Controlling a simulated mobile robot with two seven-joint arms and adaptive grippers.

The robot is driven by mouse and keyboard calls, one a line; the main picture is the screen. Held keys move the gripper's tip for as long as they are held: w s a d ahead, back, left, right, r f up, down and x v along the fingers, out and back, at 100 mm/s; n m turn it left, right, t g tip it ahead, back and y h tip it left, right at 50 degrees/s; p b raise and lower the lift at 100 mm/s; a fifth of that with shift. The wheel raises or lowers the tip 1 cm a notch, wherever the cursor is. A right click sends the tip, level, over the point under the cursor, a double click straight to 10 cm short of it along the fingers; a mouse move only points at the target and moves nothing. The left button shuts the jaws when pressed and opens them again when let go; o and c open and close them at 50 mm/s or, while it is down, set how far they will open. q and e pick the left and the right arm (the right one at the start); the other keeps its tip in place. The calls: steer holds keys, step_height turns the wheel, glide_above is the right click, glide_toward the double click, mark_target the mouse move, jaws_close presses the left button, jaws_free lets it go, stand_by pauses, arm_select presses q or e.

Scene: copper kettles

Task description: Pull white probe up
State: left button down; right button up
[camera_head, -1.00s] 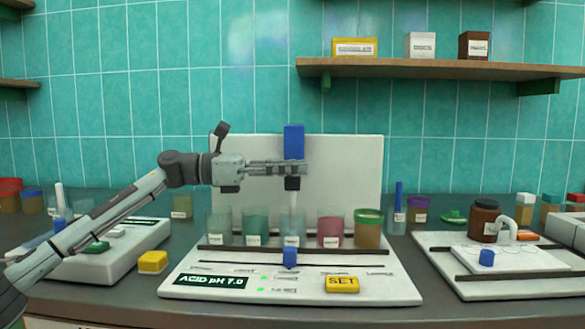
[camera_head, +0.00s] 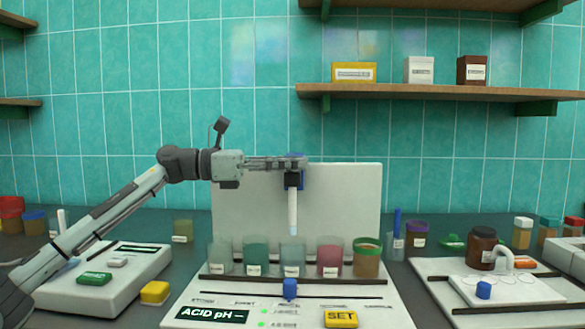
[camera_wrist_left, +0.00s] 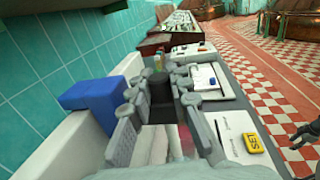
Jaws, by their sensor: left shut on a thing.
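The white probe (camera_head: 292,212) hangs upright under its dark top, which also shows in the left wrist view (camera_wrist_left: 161,93). My left gripper (camera_head: 293,166) is shut on that dark top. The probe's lower tip is just above the rim of the middle glass beaker (camera_head: 292,260), apart from the liquid. The blue block (camera_head: 301,182) on the white back panel (camera_head: 345,200) is behind my gripper, partly hidden.
Beakers with green (camera_head: 255,258) and red (camera_head: 330,260) contents flank the middle one. A wooden shelf (camera_head: 440,92) is above at right.

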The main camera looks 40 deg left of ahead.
arm_select(q)
steer(key=c, duration=1.4)
jaws_free()
steer(key=shift+o, duration=0.2)
steer(key=shift+a, duration=0.15)
steer(key=v, duration=1.1)
steer(key=shift+s+a, duration=0.3)
